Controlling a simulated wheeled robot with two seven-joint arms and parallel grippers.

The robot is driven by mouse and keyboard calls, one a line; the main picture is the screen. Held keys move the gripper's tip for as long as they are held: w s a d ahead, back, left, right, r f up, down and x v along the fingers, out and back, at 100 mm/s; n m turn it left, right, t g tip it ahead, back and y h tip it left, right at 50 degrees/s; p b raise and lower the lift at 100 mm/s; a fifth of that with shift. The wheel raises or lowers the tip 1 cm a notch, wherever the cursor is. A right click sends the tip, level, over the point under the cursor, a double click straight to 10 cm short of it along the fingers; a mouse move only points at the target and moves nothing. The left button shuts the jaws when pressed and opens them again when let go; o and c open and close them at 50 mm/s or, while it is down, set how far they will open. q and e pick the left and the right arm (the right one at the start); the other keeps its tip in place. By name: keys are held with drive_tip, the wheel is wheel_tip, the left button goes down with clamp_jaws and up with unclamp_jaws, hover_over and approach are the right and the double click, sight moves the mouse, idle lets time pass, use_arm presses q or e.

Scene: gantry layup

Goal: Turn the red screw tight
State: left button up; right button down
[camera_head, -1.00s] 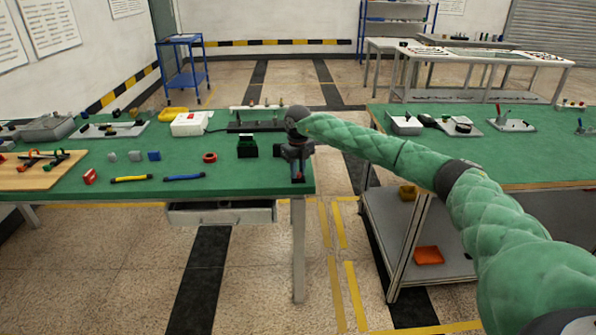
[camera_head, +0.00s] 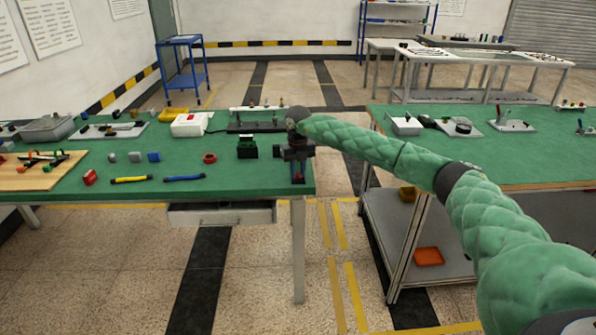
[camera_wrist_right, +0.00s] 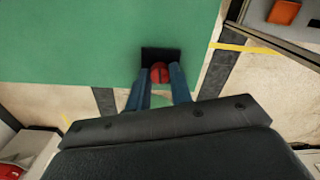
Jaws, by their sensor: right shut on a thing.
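The red screw (camera_wrist_right: 160,72) shows in the right wrist view as a round red head over a black block (camera_wrist_right: 160,55) near the edge of the green table. My right gripper (camera_wrist_right: 159,80) is shut on the red screw, with one blue finger on each side of it. In the head view my right gripper (camera_head: 298,172) points down at the right front corner of the green table, and the screw is mostly hidden there. My left gripper is not in view.
A black and green block (camera_head: 247,147) stands just left of my right gripper. A red ring (camera_head: 209,158) and two screwdriver-like tools, yellow (camera_head: 131,180) and blue (camera_head: 184,178), lie on the left table (camera_head: 225,180). A gap separates it from the right table (camera_head: 480,165).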

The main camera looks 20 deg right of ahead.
sight(298, 174)
drive_tip(key=c, duration=1.3)
unclamp_jaws()
drive_tip(key=shift+w+r, duration=0.1)
drive_tip(key=shift+o, duration=0.2)
drive_tip(key=shift+r, duration=0.55)
wheel_tip(298, 174, up, 6)
drive_tip(key=shift+r+b, duration=0.15)
drive_tip(key=shift+b, duration=0.5)
drive_tip(key=shift+r, duration=0.2)
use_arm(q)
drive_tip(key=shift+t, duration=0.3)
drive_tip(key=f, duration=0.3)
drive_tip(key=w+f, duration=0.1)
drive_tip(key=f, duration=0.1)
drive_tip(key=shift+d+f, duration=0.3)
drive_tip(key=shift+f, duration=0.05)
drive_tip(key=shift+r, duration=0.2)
